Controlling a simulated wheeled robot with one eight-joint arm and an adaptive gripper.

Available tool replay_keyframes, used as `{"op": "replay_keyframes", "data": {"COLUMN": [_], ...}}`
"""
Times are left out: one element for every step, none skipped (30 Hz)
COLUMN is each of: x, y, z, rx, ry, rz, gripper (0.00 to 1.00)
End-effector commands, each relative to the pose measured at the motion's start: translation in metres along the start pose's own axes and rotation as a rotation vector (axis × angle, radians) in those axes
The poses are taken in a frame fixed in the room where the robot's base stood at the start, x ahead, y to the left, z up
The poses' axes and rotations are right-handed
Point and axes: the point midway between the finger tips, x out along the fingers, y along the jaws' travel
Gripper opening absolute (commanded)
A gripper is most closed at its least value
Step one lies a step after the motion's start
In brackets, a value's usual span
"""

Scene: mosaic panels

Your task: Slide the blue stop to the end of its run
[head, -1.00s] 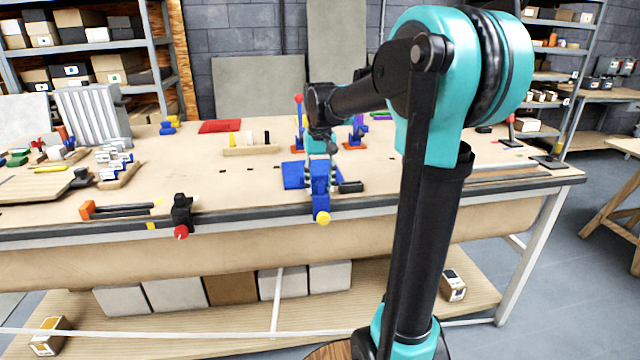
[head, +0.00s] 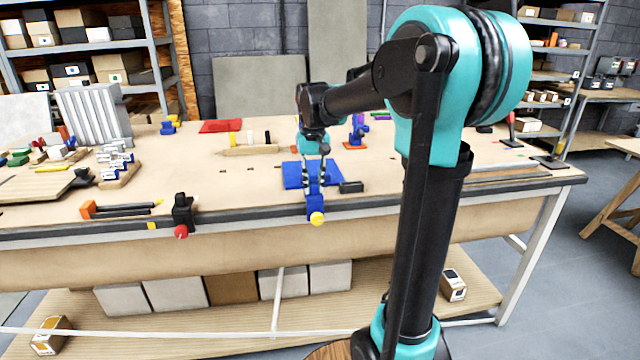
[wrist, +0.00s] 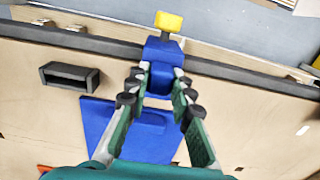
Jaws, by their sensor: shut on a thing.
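The blue stop (head: 315,207) sits on the dark rail (head: 250,216) along the front edge of the bench, with a yellow knob at its front. In the wrist view the blue stop (wrist: 160,54) stands between the fingertips. My gripper (head: 314,188) is shut on it from above and behind; in the wrist view my gripper (wrist: 160,72) has one finger on each side of the blue body. The fingers hide part of its sides.
A black clamp with a red knob (head: 182,212) sits on the same rail to the left. A blue plate (head: 292,172) lies behind the stop, and a small black block (head: 351,187) lies to its right. The rail between stop and black clamp looks clear.

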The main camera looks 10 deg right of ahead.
Motion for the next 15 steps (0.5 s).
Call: {"op": "replay_keyframes", "data": {"x": [0.0,0.0,0.0,0.0,0.0,0.0,0.0,0.0,0.0,0.0,0.0,0.0,0.0,0.0,0.0], "y": [-0.012,-0.018,-0.028,-0.036,-0.044,-0.054,-0.062,-0.069,-0.079,-0.086,-0.093,-0.101,-0.107,-0.113,-0.119], "z": [0.0,0.0,0.0,0.0,0.0,0.0,0.0,0.0,0.0,0.0,0.0,0.0,0.0,0.0,0.0], "rx": [-0.006,-0.007,-0.007,-0.008,-0.008,-0.008,-0.008,-0.008,-0.008,-0.007,-0.007,-0.006,-0.006,-0.006,-0.005], "ry": [0.0,0.0,0.0,0.0,0.0,0.0,0.0,0.0,0.0,0.0,0.0,0.0,0.0,0.0,0.0], "rz": [-0.001,-0.001,-0.001,-0.001,-0.001,-0.001,-0.001,-0.001,-0.001,-0.001,-0.001,-0.001,-0.001,-0.001,-0.001], "gripper": [0.0,0.0,0.0,0.0,0.0,0.0,0.0,0.0,0.0,0.0,0.0,0.0,0.0,0.0,0.0]}}
